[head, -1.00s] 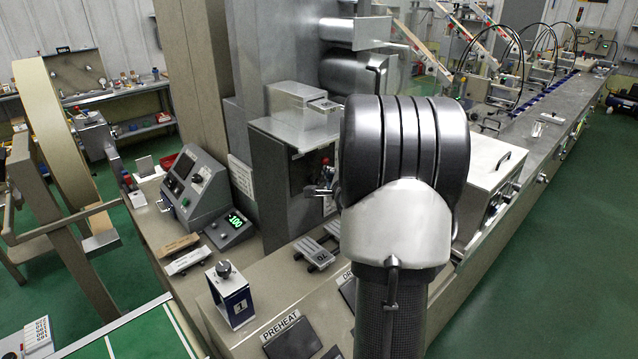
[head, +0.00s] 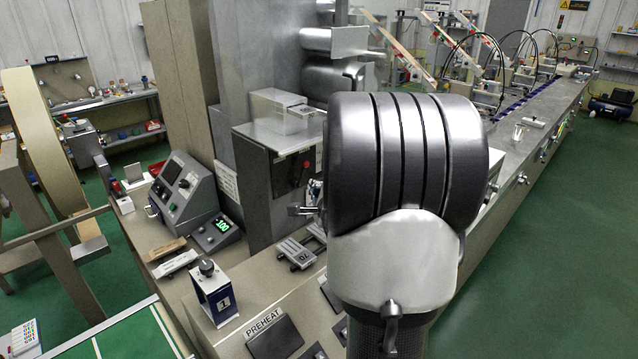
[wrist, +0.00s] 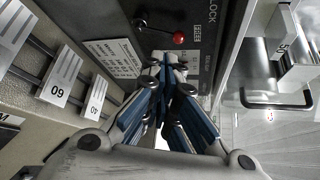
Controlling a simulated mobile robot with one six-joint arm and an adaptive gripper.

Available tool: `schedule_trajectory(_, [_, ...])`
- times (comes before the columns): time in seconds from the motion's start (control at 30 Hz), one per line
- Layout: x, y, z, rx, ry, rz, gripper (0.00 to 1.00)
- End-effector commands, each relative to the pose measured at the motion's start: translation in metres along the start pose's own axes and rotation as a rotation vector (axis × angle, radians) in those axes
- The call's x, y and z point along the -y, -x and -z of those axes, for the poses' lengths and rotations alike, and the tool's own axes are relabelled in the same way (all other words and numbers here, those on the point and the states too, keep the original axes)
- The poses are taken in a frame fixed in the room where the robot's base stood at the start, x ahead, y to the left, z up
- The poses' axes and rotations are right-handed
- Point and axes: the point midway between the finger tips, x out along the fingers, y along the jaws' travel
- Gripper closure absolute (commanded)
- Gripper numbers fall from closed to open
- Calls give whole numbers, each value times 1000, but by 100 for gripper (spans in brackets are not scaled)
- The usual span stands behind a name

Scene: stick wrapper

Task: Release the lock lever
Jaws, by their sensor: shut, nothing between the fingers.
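The lock lever (wrist: 160,31) shows in the wrist view as a dark rod with a red ball knob (wrist: 178,38) at one end, beside the "LOCK" lettering on a dark panel. A red part shows on the dark face of the cabinet (head: 296,171) in the head view. My gripper (wrist: 168,62) is shut and empty, its blue-padded fingers pointing toward the panel with the tips just below the knob in the picture. I cannot tell whether the tips touch the panel. In the head view my arm hides most of the gripper, leaving only a small part (head: 303,211) visible.
Numbered plates (wrist: 62,76) sit on rails at the left in the wrist view. A metal bar handle (wrist: 275,104) is at the right. In the head view, a control console (head: 184,187) and a knobbed box (head: 214,293) stand left of the arm.

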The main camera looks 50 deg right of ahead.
Motion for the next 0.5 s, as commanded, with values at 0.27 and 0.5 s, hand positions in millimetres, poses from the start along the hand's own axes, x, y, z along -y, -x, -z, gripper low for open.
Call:
schedule_trajectory(0.27, [1,39,1,-1,-1,2,100])
schedule_trajectory(0.5, [0,43,1,-1,-1,1,100])
